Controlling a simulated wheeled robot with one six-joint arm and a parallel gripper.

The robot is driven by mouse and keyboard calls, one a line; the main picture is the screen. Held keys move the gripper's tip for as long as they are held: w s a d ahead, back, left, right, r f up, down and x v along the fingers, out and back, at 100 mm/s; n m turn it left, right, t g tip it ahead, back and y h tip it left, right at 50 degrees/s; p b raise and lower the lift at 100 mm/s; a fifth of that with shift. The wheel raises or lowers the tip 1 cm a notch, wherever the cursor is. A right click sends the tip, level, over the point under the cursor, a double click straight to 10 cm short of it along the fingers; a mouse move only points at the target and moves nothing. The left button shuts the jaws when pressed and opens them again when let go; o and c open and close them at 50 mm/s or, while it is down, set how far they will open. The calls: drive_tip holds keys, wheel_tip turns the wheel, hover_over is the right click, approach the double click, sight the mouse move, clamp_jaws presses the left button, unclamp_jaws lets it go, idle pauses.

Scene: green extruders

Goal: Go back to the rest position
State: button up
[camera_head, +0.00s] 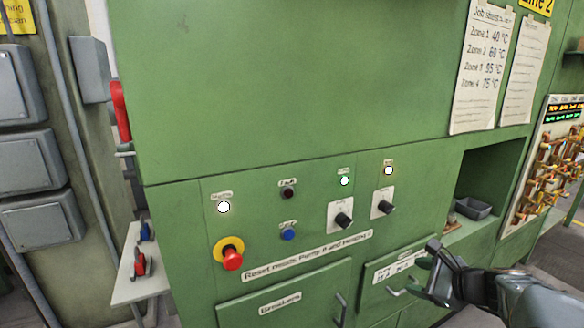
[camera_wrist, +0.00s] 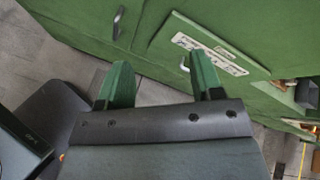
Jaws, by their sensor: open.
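My gripper (camera_head: 428,268) is at the lower right of the head view, in front of the green machine cabinet (camera_head: 290,90). It is near the small labelled door (camera_head: 400,268) with a metal handle. In the wrist view my gripper (camera_wrist: 160,80) shows two green fingers spread apart, with nothing between them. The small door (camera_wrist: 200,50) and its pale label lie beyond the fingertips. I cannot tell whether a finger touches the door.
The panel has a red emergency button (camera_head: 232,258), a blue button (camera_head: 288,235) and two black knobs (camera_head: 344,219) (camera_head: 386,208). A recess holds a grey bin (camera_head: 473,208). A small side table (camera_head: 140,285) stands left. Grey floor (camera_wrist: 45,50) shows in the wrist view.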

drive_tip(key=s+a+f+n+g+h+p, duration=0.1)
drive_tip(key=s+a+n+g+h, duration=0.2)
drive_tip(key=s+a+n, duration=0.3)
drive_tip(key=s+a+f+n+g+h+p, duration=0.1)
drive_tip(key=s+a+n+g+h, duration=0.2)
drive_tip(key=n, duration=1.4)
drive_tip(key=shift+s+a+f+g, duration=0.15)
drive_tip(key=shift+s+a+g, duration=0.15)
drive_tip(key=shift+s+a, duration=1.95)
drive_tip(key=shift+w+a, duration=0.25)
